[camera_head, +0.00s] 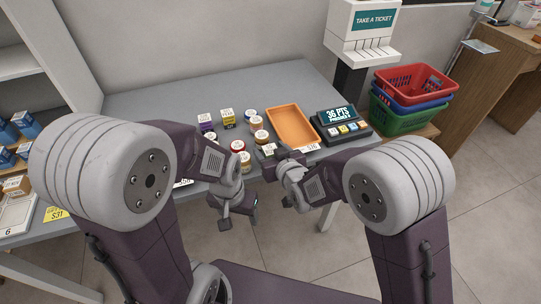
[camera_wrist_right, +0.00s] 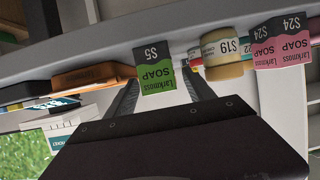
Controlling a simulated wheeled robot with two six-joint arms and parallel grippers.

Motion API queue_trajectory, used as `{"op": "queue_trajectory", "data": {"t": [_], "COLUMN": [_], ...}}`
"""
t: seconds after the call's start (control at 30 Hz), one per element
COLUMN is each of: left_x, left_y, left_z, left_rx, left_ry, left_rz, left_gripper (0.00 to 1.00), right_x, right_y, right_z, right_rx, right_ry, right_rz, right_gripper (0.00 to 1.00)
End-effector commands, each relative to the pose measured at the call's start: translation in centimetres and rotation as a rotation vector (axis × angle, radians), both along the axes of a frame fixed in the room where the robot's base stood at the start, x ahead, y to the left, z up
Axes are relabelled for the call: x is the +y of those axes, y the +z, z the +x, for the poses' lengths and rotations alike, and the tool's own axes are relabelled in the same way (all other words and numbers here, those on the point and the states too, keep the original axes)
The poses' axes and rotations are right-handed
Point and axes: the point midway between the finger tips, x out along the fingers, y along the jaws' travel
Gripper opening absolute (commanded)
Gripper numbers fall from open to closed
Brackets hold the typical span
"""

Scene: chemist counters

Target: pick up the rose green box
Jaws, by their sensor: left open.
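A box with a green label reading SOAP and a black band reading S5 (camera_wrist_right: 157,67) is in the middle of the right wrist view, in front of the counter edge. The dark fingers of my right gripper (camera_wrist_right: 160,90) lie close along both its sides. I cannot tell if they press on it. My left gripper (camera_head: 238,215) is open and empty in front of the counter.
The grey counter (camera_head: 290,80) holds several small jars and boxes, an orange tray (camera_head: 292,127) and a dark points display (camera_head: 342,124). A ticket dispenser (camera_head: 365,30) and stacked baskets (camera_head: 405,100) stand at the right. The floor in front is partly clear.

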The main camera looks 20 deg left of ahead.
Motion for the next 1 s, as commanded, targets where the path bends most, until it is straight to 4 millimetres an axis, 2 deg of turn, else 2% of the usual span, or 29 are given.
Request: {"op": "queue_trajectory", "data": {"t": [0.03,0.2,0.53,0.67,0.77,1.0], "left_x": [0.0,0.0,0.0,0.0,0.0,0.0], "left_y": [0.0,0.0,0.2,0.8,1.4,1.9], "left_z": [0.0,0.0,0.0,0.0,0.0,0.0], "left_rx": [0.000,0.000,0.000,0.000,0.000,0.000], "left_ry": [0.000,0.000,0.000,0.000,0.000,0.000], "left_rz": [0.000,0.000,0.000,0.000,0.000,0.000], "left_gripper": [0.66,0.66,0.66,0.66,0.66,0.66], "right_x": [0.0,0.0,0.0,0.0,0.0,-5.4], "right_y": [0.0,0.0,0.6,2.3,4.4,7.5], "right_z": [0.0,0.0,0.0,0.0,0.0,-0.5], "right_rx": [0.000,0.000,-0.002,-0.003,-0.004,-0.004], "right_ry": [0.000,0.000,0.000,0.000,0.000,-0.006], "right_rz": [0.000,0.000,0.001,0.003,0.003,0.001], "right_gripper": [0.47,0.00,0.00,0.00,0.00,0.00]}}
